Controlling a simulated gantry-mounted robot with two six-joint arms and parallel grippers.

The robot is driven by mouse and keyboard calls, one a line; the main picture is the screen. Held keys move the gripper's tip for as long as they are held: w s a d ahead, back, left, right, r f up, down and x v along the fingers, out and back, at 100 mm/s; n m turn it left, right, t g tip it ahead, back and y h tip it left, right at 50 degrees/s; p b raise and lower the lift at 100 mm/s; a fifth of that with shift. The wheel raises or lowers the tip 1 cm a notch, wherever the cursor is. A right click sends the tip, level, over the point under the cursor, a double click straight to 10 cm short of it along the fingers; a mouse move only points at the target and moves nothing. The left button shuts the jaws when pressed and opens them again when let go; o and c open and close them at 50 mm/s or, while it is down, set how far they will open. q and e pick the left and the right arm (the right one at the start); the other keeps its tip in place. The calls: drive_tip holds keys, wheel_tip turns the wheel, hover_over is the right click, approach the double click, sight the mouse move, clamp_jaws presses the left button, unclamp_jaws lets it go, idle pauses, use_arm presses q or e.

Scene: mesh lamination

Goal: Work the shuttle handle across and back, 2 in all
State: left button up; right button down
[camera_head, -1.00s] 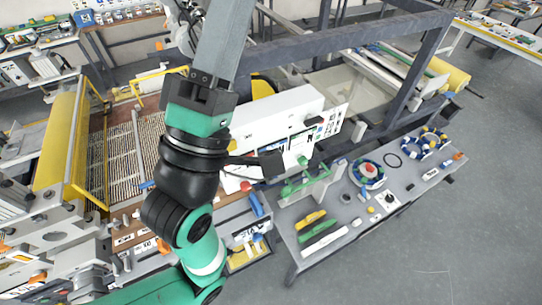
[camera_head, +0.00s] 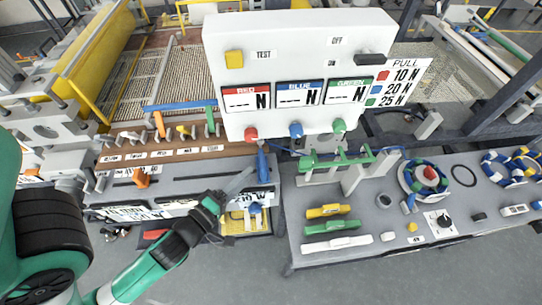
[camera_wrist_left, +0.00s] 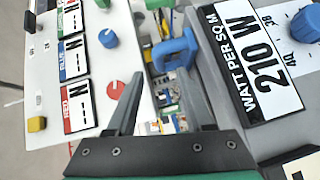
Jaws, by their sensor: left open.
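My left gripper (camera_head: 236,184) reaches in from the lower left over the front of the grey machine panel. It is open and empty. Its fingers also show in the left wrist view (camera_wrist_left: 158,88), with a blue handle (camera_wrist_left: 175,48) beyond and between them, apart from them. The blue handle stands at the panel's right end in the head view (camera_head: 262,164). An orange handle (camera_head: 141,178) sits in a slot on the grey panel, left of my gripper. I cannot read which handle is the shuttle handle. My right gripper is not in view.
A white display box (camera_head: 300,65) with red, blue and green knobs hangs above the panel. Several levers (camera_head: 188,133) stand on a brown rail behind. A bench (camera_head: 375,220) with spools and coloured bars is at the right. Grey floor lies in front.

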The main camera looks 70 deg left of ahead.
sight(262, 164)
use_arm(q)
drive_tip(key=shift+w+a+r+p, duration=0.2)
drive_tip(key=shift+w+a+p, duration=0.2)
drive_tip(key=shift+w+p, duration=0.2)
drive_tip(key=shift+w+a+r+p, duration=0.15)
drive_tip(key=shift+w+a+p, duration=0.2)
drive_tip(key=shift+w+p, duration=0.25)
drive_tip(key=x, duration=0.3)
drive_tip(key=p+x, duration=0.1)
drive_tip(key=x, duration=0.4)
drive_tip(key=shift+w+f+p, duration=0.25)
drive_tip(key=shift+f+p, duration=0.1)
drive_tip(key=shift+f, duration=0.1)
clamp_jaws()
